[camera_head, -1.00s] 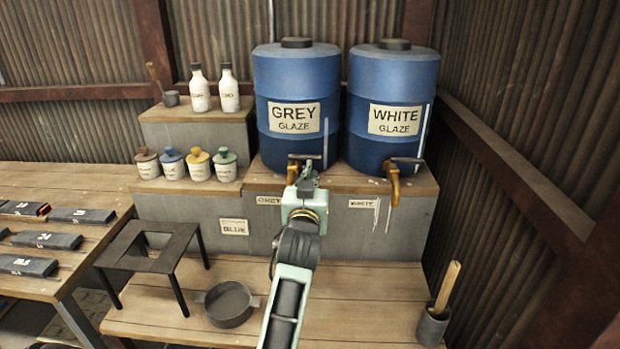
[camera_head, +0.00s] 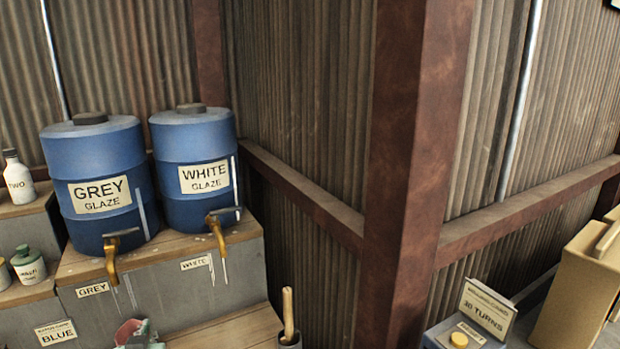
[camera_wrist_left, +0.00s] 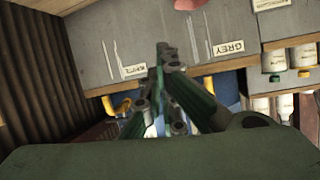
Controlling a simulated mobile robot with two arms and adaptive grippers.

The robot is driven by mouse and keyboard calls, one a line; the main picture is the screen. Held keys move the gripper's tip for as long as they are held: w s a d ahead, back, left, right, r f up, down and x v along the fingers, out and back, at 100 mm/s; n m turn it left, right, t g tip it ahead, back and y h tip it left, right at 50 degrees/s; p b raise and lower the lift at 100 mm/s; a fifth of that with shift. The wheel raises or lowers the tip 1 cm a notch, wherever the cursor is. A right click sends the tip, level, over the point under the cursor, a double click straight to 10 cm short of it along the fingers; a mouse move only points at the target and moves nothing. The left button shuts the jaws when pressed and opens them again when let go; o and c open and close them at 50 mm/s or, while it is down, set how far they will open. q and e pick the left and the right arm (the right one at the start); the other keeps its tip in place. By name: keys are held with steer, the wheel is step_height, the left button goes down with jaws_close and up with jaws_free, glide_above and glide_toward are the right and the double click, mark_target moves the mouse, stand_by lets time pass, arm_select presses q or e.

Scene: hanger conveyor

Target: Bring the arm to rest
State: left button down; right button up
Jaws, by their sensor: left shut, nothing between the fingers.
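The gripper appears apart from the step front. My right gripper is not in view.
The GREY glaze barrel (camera_head: 100,190) and WHITE glaze barrel (camera_head: 196,170) stand on the step, each with a brass tap. A pot with a wooden handle (camera_head: 289,335) stands below. A rusty post (camera_head: 415,170) and a 30 TURNS sign (camera_head: 486,310) are at right.

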arm_select(q)
steer(key=s+d+f+m+g+h, duration=0.25)
steer(key=s+d+f, duration=0.25)
steer(key=s, duration=0.5)
steer(key=s+d+f+m+g+h, duration=0.1)
steer(key=s+d+f+g, duration=0.4)
steer(key=s, duration=0.5)
steer(key=s+d+f+m+g+h, duration=0.2)
steer(key=s+d+f, duration=0.35)
steer(key=s, duration=0.45)
step_height(320, 180, down, 27)
steer(key=s, duration=0.2)
steer(key=s+a+f+g, duration=0.1)
steer(key=s+a+f, duration=0.1)
steer(key=s+f, duration=0.5)
steer(key=s+a+f+g, duration=0.1)
steer(key=s+a+f, duration=0.1)
steer(key=s+f, duration=0.6)
steer(key=shift+s, duration=0.8)
